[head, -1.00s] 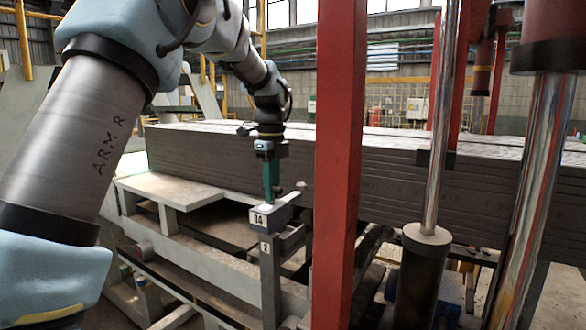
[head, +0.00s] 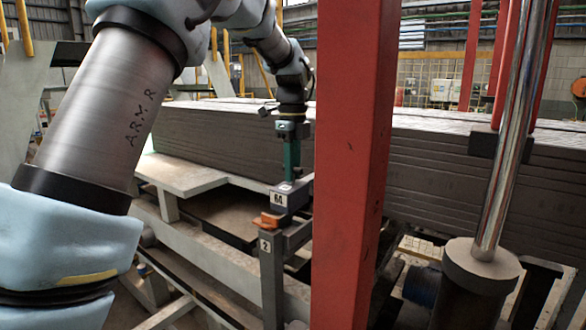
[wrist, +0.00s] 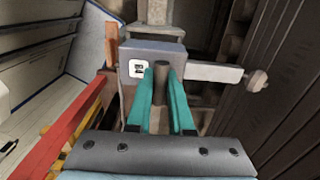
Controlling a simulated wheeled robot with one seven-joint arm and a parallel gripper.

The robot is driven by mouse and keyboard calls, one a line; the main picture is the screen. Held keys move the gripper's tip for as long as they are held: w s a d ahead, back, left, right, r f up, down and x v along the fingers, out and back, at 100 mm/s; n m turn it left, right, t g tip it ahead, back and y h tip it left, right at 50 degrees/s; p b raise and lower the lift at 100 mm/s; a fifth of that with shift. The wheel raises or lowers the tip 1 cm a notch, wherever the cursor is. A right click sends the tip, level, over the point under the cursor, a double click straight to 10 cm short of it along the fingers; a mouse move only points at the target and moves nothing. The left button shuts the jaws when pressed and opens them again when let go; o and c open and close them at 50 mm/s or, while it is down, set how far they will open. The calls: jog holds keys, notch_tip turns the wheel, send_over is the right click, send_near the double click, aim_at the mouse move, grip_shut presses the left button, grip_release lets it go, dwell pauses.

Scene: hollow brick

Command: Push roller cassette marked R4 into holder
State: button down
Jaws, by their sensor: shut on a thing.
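An orange piece (head: 268,222) lies at the holder's front end, just before the cassette. My gripper (head: 291,172) points down over the cassette, its teal fingers at the cassette's top. In the wrist view, the fingers close on a dark upright peg (wrist: 160,80) beside the labelled cassette face (wrist: 138,68). How deep the cassette sits in the holder is hidden.
A red column (head: 352,160) stands close right of the holder. A chrome rod (head: 510,130) stands farther right. A long stack of grey slabs (head: 215,138) lies behind. A pale rod with a knob (wrist: 257,80) extends right of the cassette in the wrist view.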

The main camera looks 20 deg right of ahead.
aim_at(293, 184)
notch_tip(293, 184, down, 4)
jog(key=b, duration=0.2)
jog(key=shift+r+b, duration=0.2)
jog(key=shift+b, duration=0.15)
jog(key=shift+r+p, duration=0.3)
jog(key=shift+r, duration=0.05)
jog(key=shift+p, duration=0.55)
jog(key=shift+f+b, duration=1.2)
jog(key=shift+f, duration=1.5)
dwell(0.6)
jog(key=c, duration=0.7)
grip_release()
jog(key=shift+c, duration=0.2)
